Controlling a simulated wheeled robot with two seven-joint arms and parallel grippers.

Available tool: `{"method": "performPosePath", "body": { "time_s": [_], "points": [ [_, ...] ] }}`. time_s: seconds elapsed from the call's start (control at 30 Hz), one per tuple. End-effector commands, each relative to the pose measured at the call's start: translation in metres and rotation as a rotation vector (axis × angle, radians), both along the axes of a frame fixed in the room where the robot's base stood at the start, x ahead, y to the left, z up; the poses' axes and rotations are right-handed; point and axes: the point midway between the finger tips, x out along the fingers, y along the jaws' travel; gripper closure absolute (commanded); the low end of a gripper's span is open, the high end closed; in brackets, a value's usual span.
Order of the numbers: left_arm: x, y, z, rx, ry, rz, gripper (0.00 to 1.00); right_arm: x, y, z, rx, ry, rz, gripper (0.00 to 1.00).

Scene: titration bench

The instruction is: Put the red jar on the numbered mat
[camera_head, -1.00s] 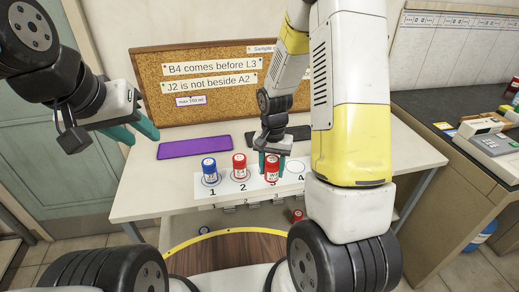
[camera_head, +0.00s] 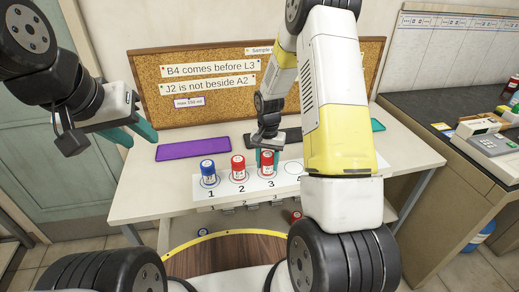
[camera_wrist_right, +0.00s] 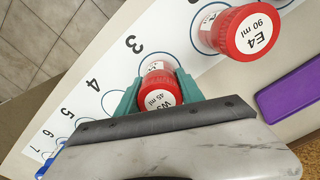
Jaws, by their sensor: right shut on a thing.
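The white numbered mat (camera_head: 225,197) lies on the table. A red jar (camera_head: 269,171) stands upright at its circle 3, between the teal fingers of my right gripper (camera_head: 267,157). In the right wrist view this jar (camera_wrist_right: 160,92) has a lid label reading 45 ml and sits inside the ring by the 3; the fingers close on its sides. Whether its base touches the mat is hard to tell. Another red jar (camera_head: 238,168), labelled E4 90 ml (camera_wrist_right: 248,33), stands on circle 2. A blue jar (camera_head: 207,173) stands on circle 1. My left gripper (camera_head: 142,136) is open and empty, above the table's left side.
A purple pad (camera_head: 193,147) and a dark pad (camera_head: 290,135) lie behind the mat. A corkboard (camera_head: 215,75) with notes stands at the back. Circle 4 (camera_head: 292,168) is empty. A shelf below the table holds another red jar (camera_head: 296,215).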

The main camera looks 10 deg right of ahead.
Motion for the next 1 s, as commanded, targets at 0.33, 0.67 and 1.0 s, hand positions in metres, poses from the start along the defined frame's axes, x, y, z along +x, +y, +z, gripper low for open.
{"method": "performPosePath", "body": {
  "time_s": [0.33, 0.67, 1.0],
  "points": [
    [0.000, 0.000, 0.000, 0.000, 0.000, 0.000, 0.64, 0.000, 0.000, -0.003, 0.000, 0.000, 0.000, 0.34],
    [0.000, 0.000, 0.000, 0.000, 0.000, 0.000, 0.64, 0.001, 0.000, 0.005, 0.000, -0.002, 0.000, 0.34],
    [0.000, 0.000, 0.000, 0.000, 0.000, 0.000, 0.64, 0.001, 0.000, 0.072, 0.000, -0.005, 0.000, 0.34]
  ]
}}
